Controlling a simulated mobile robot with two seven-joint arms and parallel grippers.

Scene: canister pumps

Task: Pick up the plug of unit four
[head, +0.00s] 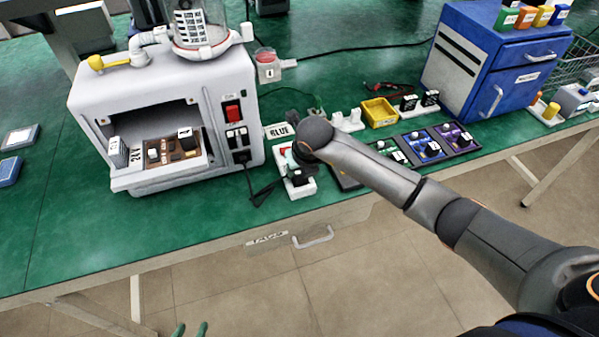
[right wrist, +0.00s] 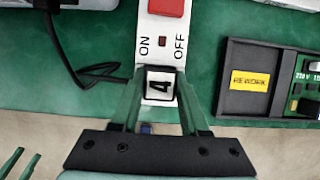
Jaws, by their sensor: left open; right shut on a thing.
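The plug of unit four (right wrist: 160,84) is a small dark block with a white label reading 4. It is at the lower end of a white switched power strip (right wrist: 163,28), marked ON and OFF, which also shows in the head view (head: 305,187). My right gripper (right wrist: 160,88) is shut on the plug, one green finger on each side. I cannot tell whether the plug is seated or lifted. In the head view my right arm hides part of the strip. My left gripper (head: 190,330) is open and empty, low in front of the table.
A white pump unit (head: 165,80) stands left of the strip, with a black cable (right wrist: 65,55) trailing from it. A dark tray with a REWORK label (right wrist: 250,80) lies to the right. A blue cabinet (head: 490,60) and yellow bin (head: 379,112) stand farther right.

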